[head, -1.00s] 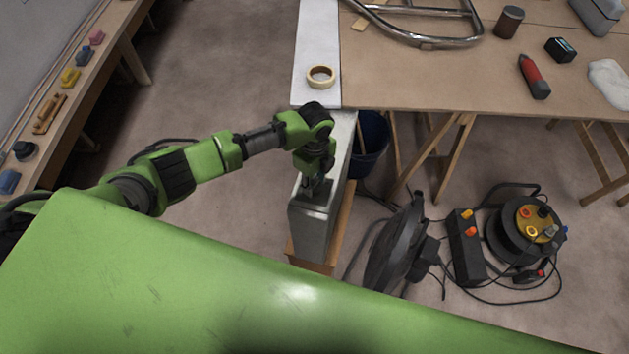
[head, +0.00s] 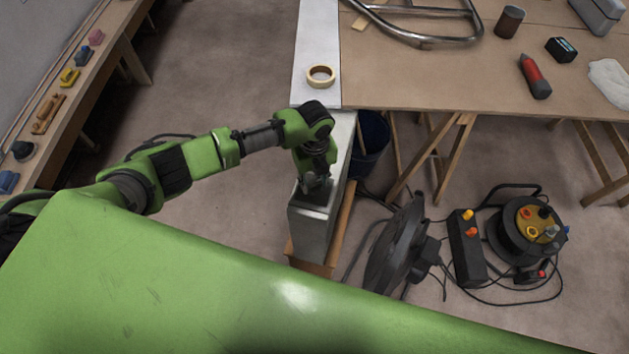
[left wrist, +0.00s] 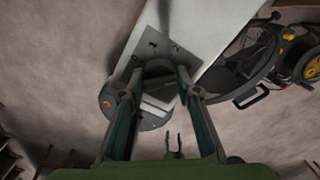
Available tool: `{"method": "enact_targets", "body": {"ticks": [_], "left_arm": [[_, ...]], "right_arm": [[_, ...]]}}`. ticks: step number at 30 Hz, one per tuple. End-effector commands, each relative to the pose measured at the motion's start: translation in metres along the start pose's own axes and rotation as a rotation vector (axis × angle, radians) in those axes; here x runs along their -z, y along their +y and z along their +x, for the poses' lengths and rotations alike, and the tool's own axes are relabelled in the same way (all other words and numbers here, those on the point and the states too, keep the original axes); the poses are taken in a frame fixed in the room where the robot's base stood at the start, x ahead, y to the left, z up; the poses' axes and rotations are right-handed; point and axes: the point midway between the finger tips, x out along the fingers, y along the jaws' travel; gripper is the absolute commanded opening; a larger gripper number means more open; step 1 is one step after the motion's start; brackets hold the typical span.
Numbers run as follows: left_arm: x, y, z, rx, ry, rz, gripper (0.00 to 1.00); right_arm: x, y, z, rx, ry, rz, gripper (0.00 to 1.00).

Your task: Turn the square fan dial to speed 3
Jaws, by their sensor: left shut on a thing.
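The square fan dial (left wrist: 160,70) shows in the left wrist view as a dark knob on a grey panel (left wrist: 185,52). My left gripper (left wrist: 160,82) has a finger on each side of the dial and is shut on it. Dark marks show on the panel beyond the dial; I cannot read them or tell where the dial points. In the head view my left gripper (head: 316,190) reaches down onto the top of the grey metal box (head: 312,232), and it hides the dial there. My right gripper is in neither view.
A black fan (head: 395,250), a power strip (head: 466,250) and a cable reel (head: 530,228) stand on the floor to the right. A roll of tape (head: 320,76) lies on the white board behind. A brown workbench (head: 430,85) fills the back right. Floor left of the box is clear.

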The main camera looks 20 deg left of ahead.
Motion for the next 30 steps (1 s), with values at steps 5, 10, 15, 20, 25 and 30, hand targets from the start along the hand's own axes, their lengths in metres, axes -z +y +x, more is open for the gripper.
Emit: {"method": "enact_targets", "body": {"ticks": [5,10,15,20,25,30], "left_arm": [[0.0,-0.001,-0.001,0.002,-0.001,0.005,0.09],[0.0,-0.001,-0.001,0.002,-0.001,0.005,0.36],[0.0,-0.001,-0.001,0.001,-0.001,0.004,0.47],[0.0,0.0,0.0,0.001,0.0,0.003,0.47],[0.0,-0.001,-0.009,0.003,-0.001,0.004,0.47],[-0.001,-0.001,-0.039,0.005,-0.003,0.003,0.47]], "right_arm": [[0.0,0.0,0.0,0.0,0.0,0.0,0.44],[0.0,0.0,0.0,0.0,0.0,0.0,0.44],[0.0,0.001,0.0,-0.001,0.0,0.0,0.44],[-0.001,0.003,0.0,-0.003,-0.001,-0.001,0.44],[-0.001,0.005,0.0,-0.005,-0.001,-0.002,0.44],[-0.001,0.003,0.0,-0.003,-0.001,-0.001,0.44]]}}
